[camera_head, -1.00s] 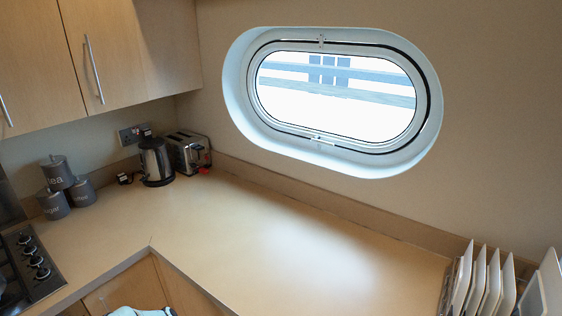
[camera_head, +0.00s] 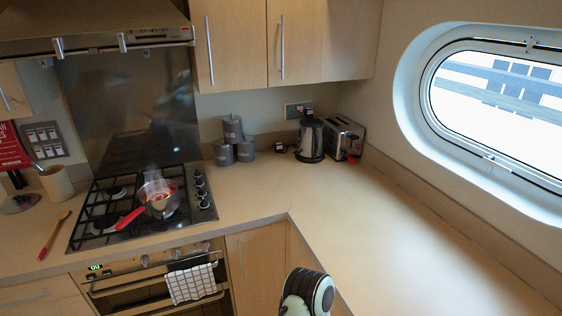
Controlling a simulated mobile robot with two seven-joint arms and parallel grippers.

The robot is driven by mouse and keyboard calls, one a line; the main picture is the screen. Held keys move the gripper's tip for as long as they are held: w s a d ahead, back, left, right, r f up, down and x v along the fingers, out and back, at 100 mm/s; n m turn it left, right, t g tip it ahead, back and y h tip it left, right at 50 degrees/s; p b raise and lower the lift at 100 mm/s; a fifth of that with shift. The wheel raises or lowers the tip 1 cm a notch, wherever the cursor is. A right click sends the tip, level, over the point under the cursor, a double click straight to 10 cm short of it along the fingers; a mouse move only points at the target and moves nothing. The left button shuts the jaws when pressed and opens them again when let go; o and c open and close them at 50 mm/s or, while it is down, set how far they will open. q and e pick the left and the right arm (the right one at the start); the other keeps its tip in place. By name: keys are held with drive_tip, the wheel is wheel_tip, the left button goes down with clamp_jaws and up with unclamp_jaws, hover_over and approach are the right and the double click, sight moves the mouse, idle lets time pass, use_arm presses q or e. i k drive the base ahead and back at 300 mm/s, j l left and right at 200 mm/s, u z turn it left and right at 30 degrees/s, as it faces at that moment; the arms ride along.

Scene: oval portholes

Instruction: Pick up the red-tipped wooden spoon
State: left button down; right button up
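A wooden spoon (camera_head: 54,234) lies on the counter at the far left, left of the hob. Its red end points toward the counter's front edge and its wooden end points toward the back. A rounded pale-green and black part of my own arm shows at the bottom centre, well to the right of the spoon. Neither of my grippers is in view.
A steaming pan (camera_head: 160,199) with a red handle stands on the gas hob (camera_head: 88,238) beside the spoon. A utensil pot (camera_head: 56,182) stands behind the spoon. A checked towel (camera_head: 191,283) hangs on the oven front. The right-hand counter (camera_head: 330,215) is clear.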

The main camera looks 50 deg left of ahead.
sight(61, 216)
drive_tip(key=u, duration=3.4)
